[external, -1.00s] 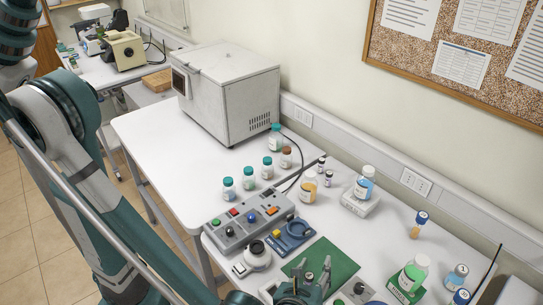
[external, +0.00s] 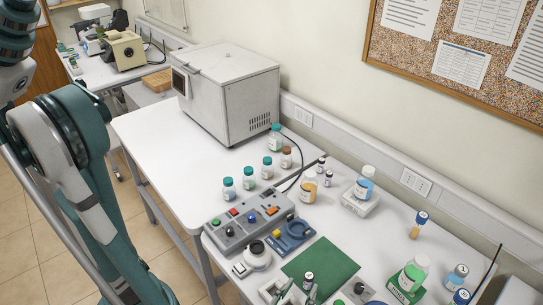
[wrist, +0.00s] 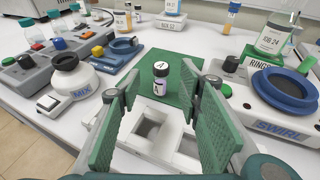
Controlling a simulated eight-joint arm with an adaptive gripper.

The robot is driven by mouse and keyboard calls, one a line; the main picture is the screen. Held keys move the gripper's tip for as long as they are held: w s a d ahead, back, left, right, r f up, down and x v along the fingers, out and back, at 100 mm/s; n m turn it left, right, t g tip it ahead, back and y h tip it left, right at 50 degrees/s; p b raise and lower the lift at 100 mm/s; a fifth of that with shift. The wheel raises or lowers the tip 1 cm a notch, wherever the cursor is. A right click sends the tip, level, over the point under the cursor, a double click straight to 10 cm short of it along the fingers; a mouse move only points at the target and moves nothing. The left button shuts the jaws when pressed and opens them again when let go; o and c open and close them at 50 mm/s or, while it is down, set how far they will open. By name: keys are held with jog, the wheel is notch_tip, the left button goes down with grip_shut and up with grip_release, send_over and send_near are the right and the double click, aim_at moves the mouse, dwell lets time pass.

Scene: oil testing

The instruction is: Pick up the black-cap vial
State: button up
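A small vial with a black cap and a white lid label marked "A" (wrist: 161,76) stands upright near the front edge of the green mat (wrist: 185,72), in the middle of the wrist view. It also shows low in the external view (external: 308,281). My gripper (wrist: 164,90) is open, with its green pads on either side of the vial in the wrist view. Clear gaps show on both sides, and the pads do not appear to touch it.
A white rack with square openings (wrist: 150,112) lies just in front of the vial. The MIX device (wrist: 75,78) is at left and the SWIRL device (wrist: 285,95) at right. Two other small dark-capped vials (external: 328,179) stand farther back beside an amber bottle (external: 308,188).

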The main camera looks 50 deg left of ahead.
aim_at(308, 278)
jog(key=shift+w, duration=0.1)
jog(key=shift+x, duration=1.25)
jog(key=shift+f+b, duration=0.1)
jog(key=shift+b, duration=0.2)
jog(key=shift+b+x, duration=0.7)
jog(key=shift+x, duration=1.85)
jog(key=shift+d, duration=0.1)
jog(key=c, duration=1)
